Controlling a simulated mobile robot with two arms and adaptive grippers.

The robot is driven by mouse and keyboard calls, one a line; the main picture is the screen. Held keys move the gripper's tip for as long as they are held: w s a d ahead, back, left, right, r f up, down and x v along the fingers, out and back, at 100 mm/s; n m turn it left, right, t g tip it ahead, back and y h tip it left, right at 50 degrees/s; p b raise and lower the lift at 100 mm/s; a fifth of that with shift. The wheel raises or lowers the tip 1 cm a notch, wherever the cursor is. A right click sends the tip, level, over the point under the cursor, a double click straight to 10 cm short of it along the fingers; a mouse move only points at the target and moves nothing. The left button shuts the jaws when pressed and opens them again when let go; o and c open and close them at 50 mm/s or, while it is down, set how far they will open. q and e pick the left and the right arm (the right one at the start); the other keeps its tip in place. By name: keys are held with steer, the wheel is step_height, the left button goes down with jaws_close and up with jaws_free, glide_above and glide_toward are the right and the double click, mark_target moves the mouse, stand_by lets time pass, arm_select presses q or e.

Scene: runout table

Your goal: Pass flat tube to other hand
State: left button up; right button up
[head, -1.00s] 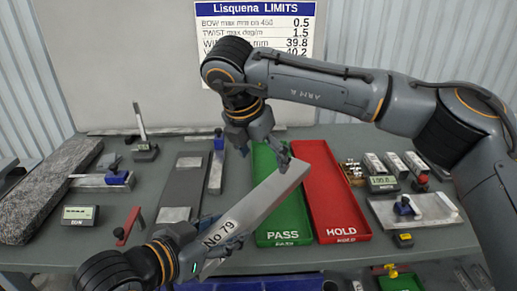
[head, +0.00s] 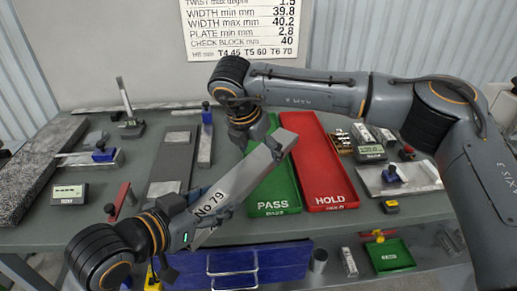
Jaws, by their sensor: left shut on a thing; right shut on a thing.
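The flat tube (head: 238,178) is a long silver-grey bar marked "No 79". It is held in the air at a slant, its near end low left and its far end up right, in front of the green PASS tray (head: 292,193). My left gripper (head: 200,222) is shut on the near, marked end. My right gripper (head: 272,146) comes down from above and is shut on the tube near its far end. The tube hides part of the green tray. The far fingers of each gripper are partly hidden.
The red HOLD tray (head: 325,175) lies right of the green one. A granite block (head: 35,170), gauges and a dark plate (head: 170,160) fill the left of the table. A display and blocks (head: 370,150) stand right. Blue drawers (head: 235,268) are below the front edge.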

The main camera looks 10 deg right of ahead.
arm_select(q)
steer(key=shift+s+d+r, duration=0.1)
steer(key=shift+d+r, duration=0.05)
steer(key=shift+r, duration=0.05)
arm_select(e)
steer(key=c, duration=1.1)
arm_select(q)
steer(key=o, duration=1.6)
arm_select(e)
steer(key=shift+w+a, duration=0.1)
steer(key=shift+c, duration=1.4)
arm_select(q)
steer(key=shift+o, duration=0.7)
arm_select(e)
steer(key=shift+r, duration=0.1)
arm_select(q)
steer(key=shift+f, duration=0.1)
